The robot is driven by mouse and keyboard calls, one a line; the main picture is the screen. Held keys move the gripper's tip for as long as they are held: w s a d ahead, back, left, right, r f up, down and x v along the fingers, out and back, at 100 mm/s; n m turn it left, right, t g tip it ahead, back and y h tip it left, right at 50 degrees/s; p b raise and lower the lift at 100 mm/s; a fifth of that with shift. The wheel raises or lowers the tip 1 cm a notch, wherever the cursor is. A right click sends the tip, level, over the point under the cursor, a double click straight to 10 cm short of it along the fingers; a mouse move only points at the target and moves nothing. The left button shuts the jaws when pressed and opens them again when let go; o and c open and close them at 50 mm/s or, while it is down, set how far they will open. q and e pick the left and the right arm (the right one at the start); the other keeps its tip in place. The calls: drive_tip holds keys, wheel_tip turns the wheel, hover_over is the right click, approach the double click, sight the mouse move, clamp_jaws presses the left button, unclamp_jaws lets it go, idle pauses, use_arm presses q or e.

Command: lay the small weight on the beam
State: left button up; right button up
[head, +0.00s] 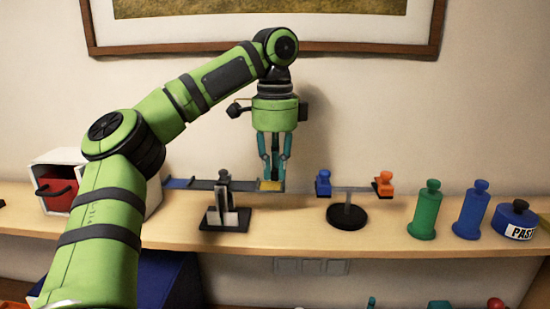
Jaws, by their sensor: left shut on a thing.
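My left gripper (273,176) points straight down over the right end of a dark grey beam (203,185). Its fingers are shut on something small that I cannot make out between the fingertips. The fingertips are right at a flat yellow patch (268,186) at that end; whether they touch it I cannot tell. The beam has a blue patch (178,183) at its left end and looks about level. It rests on a grey stand (229,200) with a black base (225,220). My right gripper is out of view.
To the right, a second stand (347,214) carries a blue weight (323,183) and an orange weight (384,184). A white box (60,157) with a red drawer (55,195) stands left.

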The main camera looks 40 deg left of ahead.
sight(276, 170)
use_arm(q)
drive_tip(key=shift+w+f, duration=0.1)
drive_tip(key=shift+f, duration=0.05)
drive_tip(key=o, duration=0.8)
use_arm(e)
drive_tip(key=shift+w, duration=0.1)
use_arm(q)
drive_tip(key=shift+r, duration=0.65)
wheel_tip(276, 170, up, 6)
drive_tip(key=shift+d+f, duration=0.1)
drive_tip(key=shift+r, duration=0.25)
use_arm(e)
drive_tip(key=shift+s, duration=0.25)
